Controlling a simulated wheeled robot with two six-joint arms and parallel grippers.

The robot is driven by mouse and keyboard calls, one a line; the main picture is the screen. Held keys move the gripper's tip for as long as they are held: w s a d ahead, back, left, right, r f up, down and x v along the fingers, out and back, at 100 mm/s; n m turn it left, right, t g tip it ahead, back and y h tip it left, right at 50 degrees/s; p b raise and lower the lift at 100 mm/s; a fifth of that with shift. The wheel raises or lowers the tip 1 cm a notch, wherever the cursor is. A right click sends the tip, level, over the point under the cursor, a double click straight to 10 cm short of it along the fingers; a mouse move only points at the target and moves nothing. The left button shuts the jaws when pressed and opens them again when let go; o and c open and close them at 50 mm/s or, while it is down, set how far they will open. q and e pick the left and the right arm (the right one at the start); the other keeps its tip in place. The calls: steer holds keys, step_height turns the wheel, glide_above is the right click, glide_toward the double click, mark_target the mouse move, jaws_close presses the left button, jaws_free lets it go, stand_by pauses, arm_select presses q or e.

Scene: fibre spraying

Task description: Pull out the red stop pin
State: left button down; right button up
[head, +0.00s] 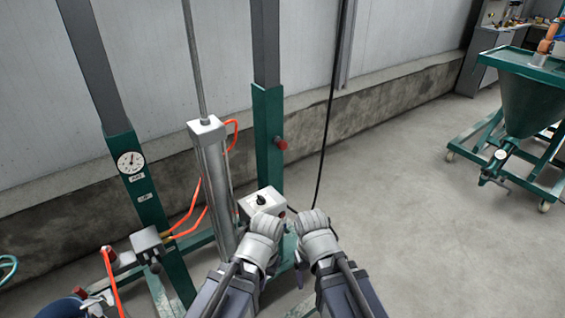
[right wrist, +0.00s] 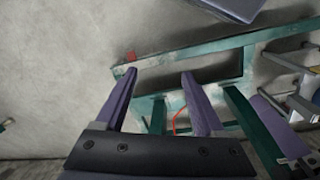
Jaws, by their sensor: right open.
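A red stop pin (head: 281,143) sticks out of the right side of the green upright post. A small red part (right wrist: 131,57) also shows in the right wrist view at the corner of a green frame; I cannot tell if it is the same pin. My right gripper (right wrist: 159,75) is open, with two purple fingers spread and nothing between them. In the head view my right arm's end (head: 314,222) is below and right of the pin, apart from it. My left arm's end (head: 264,226) is beside it, in front of the control box; its fingers are hidden.
A white control box (head: 262,203) and a metal cylinder (head: 213,180) with orange hoses stand near the post. A black cable (head: 328,125) hangs to the right of it. A green hopper cart (head: 533,100) stands far right. The floor between is clear.

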step_height(320, 180, down, 4)
steer(key=w+d+m+b, duration=0.1)
steer(key=w+d+b, duration=0.1)
steer(key=w+b, duration=0.1)
steer(key=m+t+y, duration=1.2)
steer(key=m+t, duration=0.3)
steer(key=m, duration=1.3)
glide_toward(285, 147)
steer(key=x, duration=0.4)
steer(key=shift+x, duration=3.85)
arm_select(q)
step_height(285, 147, down, 4)
steer(key=shift+f, duration=0.2)
arm_select(e)
jaws_close()
